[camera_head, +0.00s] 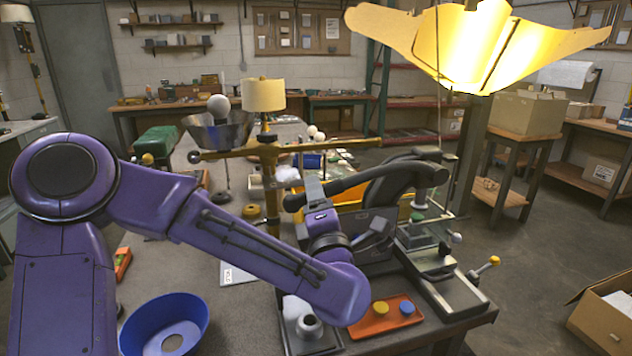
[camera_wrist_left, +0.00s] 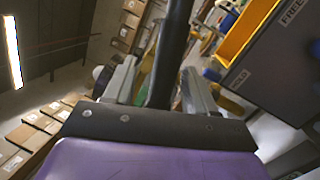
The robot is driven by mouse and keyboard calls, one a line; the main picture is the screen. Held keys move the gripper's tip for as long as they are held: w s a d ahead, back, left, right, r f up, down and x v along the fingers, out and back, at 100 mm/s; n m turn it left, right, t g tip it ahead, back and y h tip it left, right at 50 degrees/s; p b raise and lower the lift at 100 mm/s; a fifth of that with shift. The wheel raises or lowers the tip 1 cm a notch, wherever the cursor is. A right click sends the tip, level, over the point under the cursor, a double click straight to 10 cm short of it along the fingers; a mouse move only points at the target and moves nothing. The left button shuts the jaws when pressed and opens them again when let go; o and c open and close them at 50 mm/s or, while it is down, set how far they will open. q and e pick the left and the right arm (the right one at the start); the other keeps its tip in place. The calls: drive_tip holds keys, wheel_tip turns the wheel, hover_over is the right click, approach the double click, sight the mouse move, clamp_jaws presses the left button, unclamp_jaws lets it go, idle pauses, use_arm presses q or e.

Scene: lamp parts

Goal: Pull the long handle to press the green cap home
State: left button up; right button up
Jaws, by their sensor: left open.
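A black bench press (camera_head: 398,185) stands at the table's right end. Its long dark handle (camera_head: 345,184) reaches left, sloping slightly down to its tip. My left gripper (camera_head: 315,180) is at the handle's outer part. In the left wrist view, its two grey fingers (camera_wrist_left: 158,85) stand apart on either side of a dark bar, which looks like the handle (camera_wrist_left: 172,45). Whether either finger touches it, I cannot tell. Green parts, probably including the green cap (camera_head: 418,241), sit under the press's ram; how far the cap is seated is too small to tell. My right gripper is out of view.
An orange tray (camera_head: 388,322) with yellow and blue caps lies at the table's front edge, beside my arm. A blue bowl (camera_head: 163,325) is at front left. A brass stand (camera_head: 268,170) rises behind my gripper. A lit yellow shade (camera_head: 480,45) hangs above right.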

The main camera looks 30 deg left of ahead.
use_arm(q)
drive_tip(key=w+a, duration=0.1)
drive_tip(key=w, duration=0.2)
drive_tip(key=shift+w+a+p, duration=0.1)
drive_tip(key=shift+a+p, duration=0.2)
drive_tip(key=shift+a, duration=0.1)
drive_tip(key=shift+a+r, duration=0.2)
drive_tip(key=shift+r, duration=0.1)
drive_tip(key=shift+f, duration=0.1)
drive_tip(key=c, duration=0.5)
clamp_jaws()
